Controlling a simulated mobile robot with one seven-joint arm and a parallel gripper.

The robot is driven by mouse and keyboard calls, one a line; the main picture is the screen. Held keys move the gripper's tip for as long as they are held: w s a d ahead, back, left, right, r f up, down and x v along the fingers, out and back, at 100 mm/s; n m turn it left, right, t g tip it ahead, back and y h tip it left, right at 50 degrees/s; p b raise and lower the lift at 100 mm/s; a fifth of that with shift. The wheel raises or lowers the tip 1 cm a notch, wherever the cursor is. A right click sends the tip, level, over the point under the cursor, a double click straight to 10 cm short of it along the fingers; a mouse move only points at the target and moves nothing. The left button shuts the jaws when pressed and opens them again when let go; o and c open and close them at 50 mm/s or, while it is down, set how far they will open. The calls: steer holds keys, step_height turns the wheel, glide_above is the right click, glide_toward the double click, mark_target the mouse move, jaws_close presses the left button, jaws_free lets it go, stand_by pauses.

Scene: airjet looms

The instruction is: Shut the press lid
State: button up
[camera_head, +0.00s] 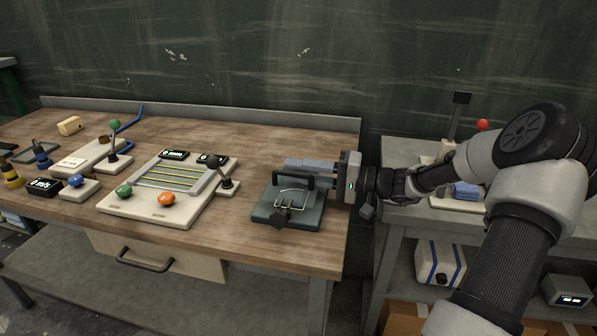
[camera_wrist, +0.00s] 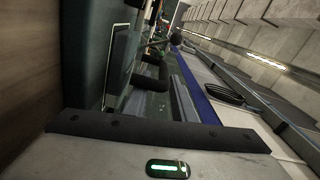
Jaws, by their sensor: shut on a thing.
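The press (camera_head: 288,215) is a dark green block at the front right of the wooden bench, with a bent wire bail on top and a dark part hanging at its front. A black bar handle (camera_head: 299,181) stands at its back edge. My gripper (camera_head: 290,164) reaches in from the right, level, its grey fingers at this black handle and shut on it. The wrist view shows the press's green side (camera_wrist: 85,55) and the black handle (camera_wrist: 150,76) close against the fingers. The fingers partly hide the grip, and I cannot tell how far the lid stands from shut.
Left of the press is a cream panel (camera_head: 150,209) with coloured knobs and a small black lever (camera_head: 226,182). Further left are more small devices. A grey side table (camera_head: 400,150) stands right, under my arm. Bare wood lies behind the press.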

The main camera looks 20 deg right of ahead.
steer(key=shift+s+a+f+g, duration=0.25)
steer(key=shift+s+a+g, duration=0.2)
steer(key=shift+s, duration=0.2)
steer(key=shift+s+d, duration=0.15)
steer(key=shift+d, duration=0.2)
steer(key=p+v, duration=0.2)
steer(key=v, duration=1.4)
steer(key=shift+d+t+p, duration=0.3)
steer(key=shift+d+t, duration=0.15)
steer(key=shift+d, duration=0.1)
steer(key=shift+f, duration=0.15)
